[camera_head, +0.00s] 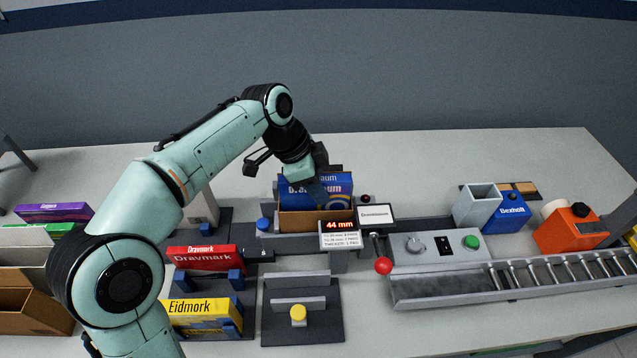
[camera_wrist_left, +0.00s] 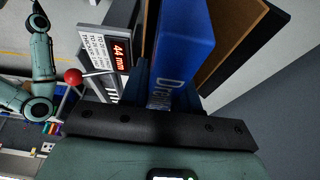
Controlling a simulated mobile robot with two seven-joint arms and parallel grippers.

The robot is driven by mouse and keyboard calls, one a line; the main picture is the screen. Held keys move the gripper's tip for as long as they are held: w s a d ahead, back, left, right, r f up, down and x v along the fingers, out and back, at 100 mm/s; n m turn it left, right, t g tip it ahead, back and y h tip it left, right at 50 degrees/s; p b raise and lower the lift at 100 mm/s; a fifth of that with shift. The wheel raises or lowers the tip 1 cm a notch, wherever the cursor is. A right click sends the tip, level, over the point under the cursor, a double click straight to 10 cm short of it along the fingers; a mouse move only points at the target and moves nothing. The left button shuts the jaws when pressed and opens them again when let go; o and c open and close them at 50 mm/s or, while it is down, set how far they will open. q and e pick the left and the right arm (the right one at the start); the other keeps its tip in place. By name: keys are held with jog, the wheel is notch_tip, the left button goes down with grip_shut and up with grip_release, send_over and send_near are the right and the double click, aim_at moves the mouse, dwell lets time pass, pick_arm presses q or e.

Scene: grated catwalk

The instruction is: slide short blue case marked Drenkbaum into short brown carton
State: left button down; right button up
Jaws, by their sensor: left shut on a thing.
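The short blue case marked Drenkbaum (camera_head: 341,188) stands upright in the head view, its lower edge hidden behind the front wall of the short brown carton (camera_head: 302,221). My left gripper (camera_head: 316,187) is above the carton and shut on the blue case. The left wrist view shows the blue case (camera_wrist_left: 185,40) between the fingers, with part of its white lettering. The brown carton's inside (camera_wrist_left: 232,40) shows right beside it. How deep the case sits cannot be told. My right gripper is in neither view.
A display reading 44 mm (camera_head: 339,226), a label plate (camera_head: 375,215) and a red-knobbed lever (camera_head: 383,266) stand close right of the carton. A red Dravmark box (camera_head: 205,259) and a yellow Eidmork box (camera_head: 195,315) are at left. A roller track (camera_head: 520,280) runs right.

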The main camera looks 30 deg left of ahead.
pick_arm(q)
jog(key=shift+f+b, duration=0.55)
jog(key=shift+f, duration=0.3)
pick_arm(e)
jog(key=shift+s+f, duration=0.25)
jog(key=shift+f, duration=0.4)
pick_arm(q)
jog(key=c, duration=0.8)
grip_release()
jog(key=shift+o, duration=0.2)
jog(key=shift+a, duration=0.1)
jog(key=shift+r, duration=0.1)
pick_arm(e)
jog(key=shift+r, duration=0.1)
pick_arm(q)
jog(key=shift+r+p, duration=2.65)
jog(key=shift+r, duration=0.8)
jog(key=shift+w, duration=0.1)
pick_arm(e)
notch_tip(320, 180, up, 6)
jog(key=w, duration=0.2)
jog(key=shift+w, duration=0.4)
pick_arm(q)
jog(key=shift+f, duration=0.1)
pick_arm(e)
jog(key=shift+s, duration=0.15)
